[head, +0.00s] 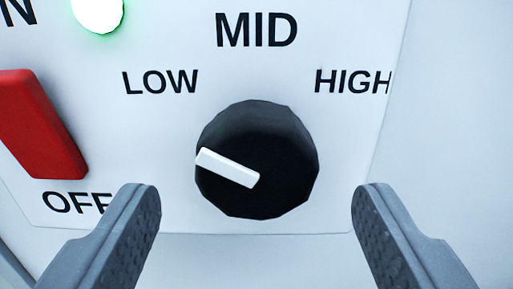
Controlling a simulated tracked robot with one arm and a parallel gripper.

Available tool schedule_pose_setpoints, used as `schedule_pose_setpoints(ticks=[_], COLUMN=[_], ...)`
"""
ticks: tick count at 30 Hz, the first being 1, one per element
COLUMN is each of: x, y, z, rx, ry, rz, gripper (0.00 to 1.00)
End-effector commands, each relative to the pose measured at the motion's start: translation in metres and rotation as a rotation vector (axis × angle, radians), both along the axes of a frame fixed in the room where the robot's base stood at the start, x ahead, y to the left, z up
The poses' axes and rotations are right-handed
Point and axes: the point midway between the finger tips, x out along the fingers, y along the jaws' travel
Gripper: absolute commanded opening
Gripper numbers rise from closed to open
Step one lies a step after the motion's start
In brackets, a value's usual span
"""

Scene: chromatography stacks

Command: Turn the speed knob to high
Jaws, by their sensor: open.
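The black speed knob (275,175) is on a white panel, below the labels LOW (160,82), MID (256,30) and HIGH (352,81). Its white pointer (228,167) points left and slightly up, toward the LOW side. My gripper (256,200) is open, with one grey finger to the lower left of the knob and one to the lower right. Both fingers appear apart from the knob in the picture. Nothing is between them but the knob and panel behind.
A red switch (40,125) is on the panel at the left, above the OFF label and near the left finger. A lit green-white lamp (97,12) is above it. The panel's right edge runs just past HIGH, with plain pale surface (455,120) beyond.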

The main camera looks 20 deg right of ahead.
Motion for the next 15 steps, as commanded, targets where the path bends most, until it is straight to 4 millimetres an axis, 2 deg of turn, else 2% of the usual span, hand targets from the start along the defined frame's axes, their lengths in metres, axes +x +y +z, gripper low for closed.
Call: schedule_pose_setpoints(ticks=[6, 15], x=[0.014, 0.018], y=[-0.005, -0.007], z=[0.000, 0.000], rx=[0.000, -0.001], ry=[-0.001, -0.001], rz=[-0.001, -0.001], gripper=[0.65, 0.65])
